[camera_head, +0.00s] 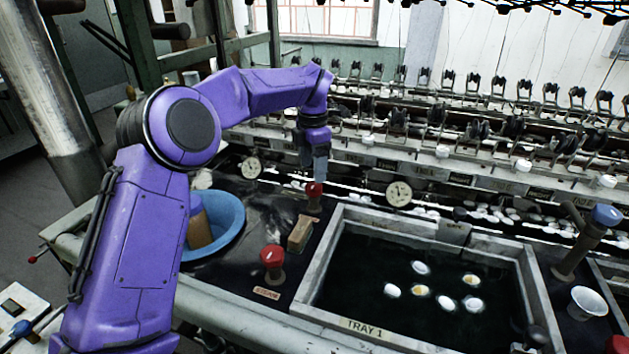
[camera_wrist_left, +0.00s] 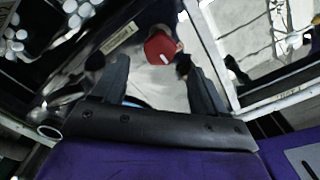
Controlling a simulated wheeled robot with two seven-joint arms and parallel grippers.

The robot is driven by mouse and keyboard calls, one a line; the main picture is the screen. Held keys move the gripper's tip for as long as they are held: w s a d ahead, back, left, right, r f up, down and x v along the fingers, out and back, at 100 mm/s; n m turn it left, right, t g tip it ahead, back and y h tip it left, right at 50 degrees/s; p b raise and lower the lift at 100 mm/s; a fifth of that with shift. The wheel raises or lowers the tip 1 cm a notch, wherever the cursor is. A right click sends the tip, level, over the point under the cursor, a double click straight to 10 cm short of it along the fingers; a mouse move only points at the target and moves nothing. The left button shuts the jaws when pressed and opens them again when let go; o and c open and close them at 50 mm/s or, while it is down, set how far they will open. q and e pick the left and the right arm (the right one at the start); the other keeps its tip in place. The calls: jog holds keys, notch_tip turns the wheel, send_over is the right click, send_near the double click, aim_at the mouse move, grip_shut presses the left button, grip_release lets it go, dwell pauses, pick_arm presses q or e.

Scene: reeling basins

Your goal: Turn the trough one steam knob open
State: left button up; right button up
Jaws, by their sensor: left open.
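Two red-topped knobs stand on the dark bench left of the trough marked TRAY 1 (camera_head: 322,248). My left gripper (camera_head: 314,166) points down just above the far knob. In the left wrist view a red knob (camera_wrist_left: 162,47) with a white mark shows ahead of the open fingers (camera_wrist_left: 154,72), apart from them. My right gripper is out of view.
A small tan block (camera_head: 300,233) sits between the knobs. A blue basin (camera_head: 225,222) with a brown cylinder stands left. A round gauge (camera_head: 399,193) is behind the trough. White cocoons (camera_head: 421,268) float in dark water. A blue-topped handle (camera_head: 606,215) stands right.

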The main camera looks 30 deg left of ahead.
aim_at(314, 185)
pick_arm(q)
jog(key=f, duration=0.4)
jog(key=shift+w+d+f, duration=0.1)
jog(key=shift+w+f, duration=0.15)
jog(key=shift+f, duration=0.1)
jog(key=shift+s+f, duration=0.1)
jog(key=shift+f, duration=0.1)
jog(key=shift+c, duration=0.3)
jog(key=c, duration=1)
